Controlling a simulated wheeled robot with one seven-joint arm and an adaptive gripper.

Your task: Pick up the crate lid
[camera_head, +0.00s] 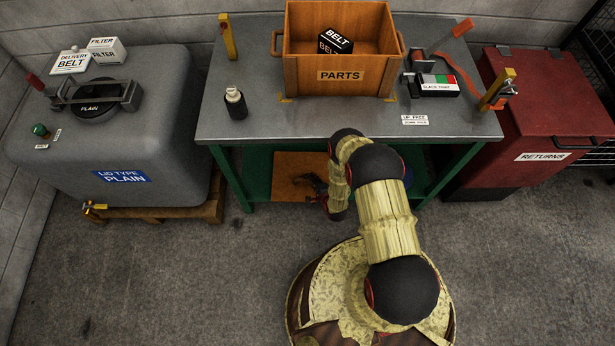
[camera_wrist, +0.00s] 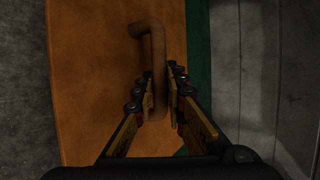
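The crate lid (camera_head: 292,186) is a flat orange-brown board low under the workbench, partly hidden by the bench top and my arm. In the wrist view the lid (camera_wrist: 95,80) fills the left and middle, with a brown bar handle (camera_wrist: 152,40) standing out from it. My gripper (camera_wrist: 161,85) has its two fingers drawn in close on either side of the handle, with no clear gap left. In the head view my gripper (camera_head: 318,190) is dark and small at the lid's right part. Whether the lid is clear of the shelf cannot be told.
The workbench top (camera_head: 260,105) overhangs the lid; its green frame (camera_head: 232,178) stands close by. The open parts crate (camera_head: 341,88) sits on the bench. A grey tank (camera_head: 150,120) stands left and a red returns bin (camera_head: 545,110) right. The floor in front is clear.

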